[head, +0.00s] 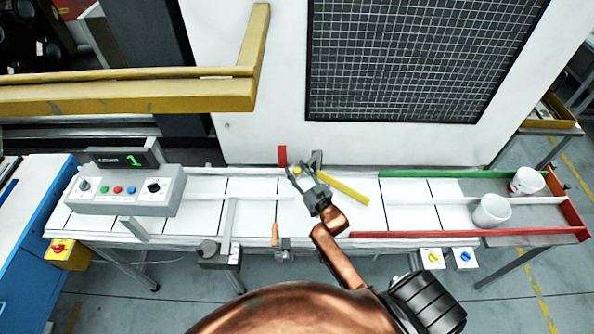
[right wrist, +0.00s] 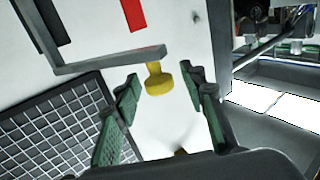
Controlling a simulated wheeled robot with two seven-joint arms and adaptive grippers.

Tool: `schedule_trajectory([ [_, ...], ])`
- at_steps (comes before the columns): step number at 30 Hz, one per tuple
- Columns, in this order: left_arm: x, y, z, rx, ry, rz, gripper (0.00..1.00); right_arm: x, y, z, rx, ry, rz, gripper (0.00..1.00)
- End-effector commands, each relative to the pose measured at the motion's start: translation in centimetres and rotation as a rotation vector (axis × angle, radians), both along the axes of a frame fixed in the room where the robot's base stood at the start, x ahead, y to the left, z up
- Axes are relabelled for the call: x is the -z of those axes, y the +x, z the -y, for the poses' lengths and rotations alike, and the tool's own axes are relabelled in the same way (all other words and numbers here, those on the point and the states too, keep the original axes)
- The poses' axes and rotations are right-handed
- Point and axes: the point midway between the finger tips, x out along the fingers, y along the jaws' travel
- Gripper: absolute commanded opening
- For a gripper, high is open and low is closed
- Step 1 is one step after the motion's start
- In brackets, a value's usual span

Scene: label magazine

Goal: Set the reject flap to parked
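A yellow bar (head: 343,187), which looks like the reject flap, lies slantwise across the white belt right of my right gripper. A small grey post (head: 316,159) stands by its upper end. In the right wrist view a yellow knob (right wrist: 158,82) sits at the end of a grey bar (right wrist: 108,60). My right gripper (head: 296,175) is open over the far side of the belt. In the right wrist view its fingers (right wrist: 163,90) stand either side of the knob, with a gap on both sides. My left gripper is not in view.
A red upright plate (head: 282,155) stands just left of the gripper. A control box (head: 125,190) stands at left. Two white cups (head: 491,211) (head: 526,181) stand in lanes at right. A yellow beam (head: 130,92) hangs at upper left. A white panel with dark mesh (head: 410,60) rises behind.

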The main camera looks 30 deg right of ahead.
Motion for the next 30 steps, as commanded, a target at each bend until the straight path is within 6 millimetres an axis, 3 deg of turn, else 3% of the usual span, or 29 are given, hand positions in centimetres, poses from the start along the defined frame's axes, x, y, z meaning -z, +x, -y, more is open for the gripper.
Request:
schedule_trajectory([
  [4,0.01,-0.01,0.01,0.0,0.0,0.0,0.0,0.01,-0.02,-0.01,0.0,0.0,0.0,0.37],
  [20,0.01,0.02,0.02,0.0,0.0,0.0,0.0,0.01,-0.04,-0.04,0.0,0.0,0.0,0.01],
  [30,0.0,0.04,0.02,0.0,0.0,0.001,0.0,0.01,-0.05,-0.06,-0.001,0.001,0.0,0.0],
])
